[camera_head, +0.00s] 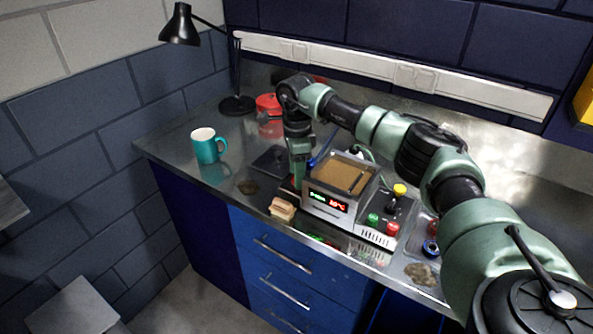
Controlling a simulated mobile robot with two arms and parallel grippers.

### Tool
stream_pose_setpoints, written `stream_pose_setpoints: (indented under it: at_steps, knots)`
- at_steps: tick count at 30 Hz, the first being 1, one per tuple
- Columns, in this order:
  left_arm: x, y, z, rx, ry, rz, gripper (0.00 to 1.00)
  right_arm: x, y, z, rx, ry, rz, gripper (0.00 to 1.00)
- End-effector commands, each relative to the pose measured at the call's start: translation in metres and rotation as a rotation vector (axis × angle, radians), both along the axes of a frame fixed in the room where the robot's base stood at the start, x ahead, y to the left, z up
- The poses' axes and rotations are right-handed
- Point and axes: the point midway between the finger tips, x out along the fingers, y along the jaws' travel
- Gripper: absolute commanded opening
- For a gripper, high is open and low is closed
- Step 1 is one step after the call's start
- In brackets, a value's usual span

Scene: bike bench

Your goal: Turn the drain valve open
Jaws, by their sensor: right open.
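A metal box-shaped unit (326,207) with a lit green and red display stands on the steel bench, with a brown inside or contents (340,172) showing at its open top. My right arm reaches in from the right, behind and over the unit. Its gripper (297,184) points down close beside the unit's left side and is open. A small dark and reddish part (287,187) shows beside the fingers; I cannot tell whether it is the drain valve. The valve is not clearly visible, and contact cannot be told. My left gripper is out of view.
A teal mug (207,150), a black lamp (238,104) and a red container (268,104) stand to the left. A wooden brush or block (283,208) lies near the front edge. A control box (388,215) with coloured knobs stands right of the unit.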

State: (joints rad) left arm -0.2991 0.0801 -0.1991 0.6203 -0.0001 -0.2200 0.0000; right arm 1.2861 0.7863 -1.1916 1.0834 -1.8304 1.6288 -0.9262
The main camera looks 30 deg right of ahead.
Motion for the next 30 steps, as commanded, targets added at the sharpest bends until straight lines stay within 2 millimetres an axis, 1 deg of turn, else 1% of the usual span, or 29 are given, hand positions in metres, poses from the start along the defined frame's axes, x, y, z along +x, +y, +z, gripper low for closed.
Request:
stream_pose_setpoints:
  at_steps: [3, 9, 11, 12, 14, 15, 23, 30]
  knots:
    - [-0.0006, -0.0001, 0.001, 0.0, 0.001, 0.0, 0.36, -0.0003, 0.0002, -0.0043, 0.0, 0.001, 0.0, 0.49]
    - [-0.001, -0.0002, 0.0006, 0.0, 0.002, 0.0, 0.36, -0.0001, 0.0004, -0.0046, 0.0, 0.001, 0.0, 0.49]
    - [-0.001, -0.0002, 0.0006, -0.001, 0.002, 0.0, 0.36, 0.0, 0.0004, -0.0045, 0.0, 0.0, 0.0, 0.32]
    - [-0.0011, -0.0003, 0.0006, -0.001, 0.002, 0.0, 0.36, 0.0, 0.0004, -0.0045, 0.0, 0.0, 0.0, 0.21]
    - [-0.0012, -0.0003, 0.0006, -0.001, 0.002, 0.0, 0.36, 0.0, 0.0005, -0.0044, 0.001, 0.0, 0.0, 0.04]
    - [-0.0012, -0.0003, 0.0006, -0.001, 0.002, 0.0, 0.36, 0.0, 0.0005, -0.0043, 0.001, 0.0, 0.0, 0.0]
    - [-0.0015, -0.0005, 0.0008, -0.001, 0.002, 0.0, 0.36, 0.0001, 0.0007, -0.004, 0.001, 0.0, -0.016, 0.0]
    - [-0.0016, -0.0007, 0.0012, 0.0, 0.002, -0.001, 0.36, 0.0004, 0.0008, -0.0037, 0.002, -0.001, -0.118, 0.0]
